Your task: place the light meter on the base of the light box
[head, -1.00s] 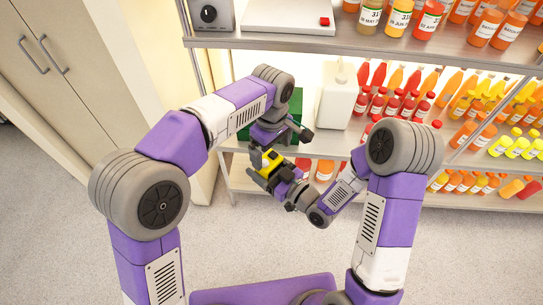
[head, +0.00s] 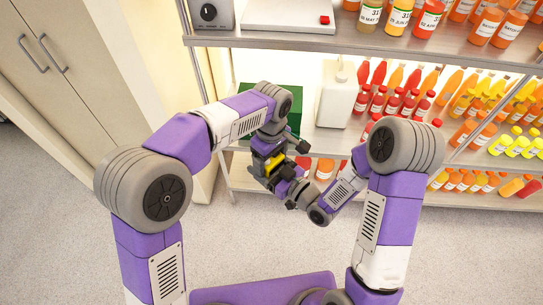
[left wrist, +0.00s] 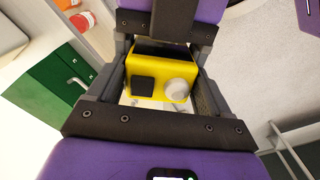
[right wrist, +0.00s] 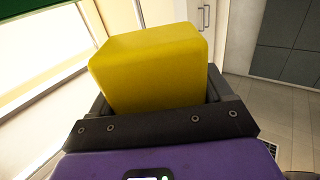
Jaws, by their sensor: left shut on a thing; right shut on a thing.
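The light meter is a yellow block (head: 274,163) held in the air in front of the shelves, between my two grippers. In the left wrist view the meter (left wrist: 163,80) shows a black square and a pale round dome. My left gripper (head: 268,157) is shut on it from above, with a finger on each side. My right gripper (head: 284,178) is shut on it from the opposite side. In the right wrist view the meter's plain yellow back (right wrist: 150,70) stands between the fingers. I cannot make out a light box for certain.
A green box (head: 293,108) stands on the middle shelf behind the left arm, beside a white jug (head: 338,97). Several juice bottles (head: 400,98) fill the shelf to the right. A flat white device (head: 285,14) and a grey dial box (head: 211,13) stand on the upper shelf.

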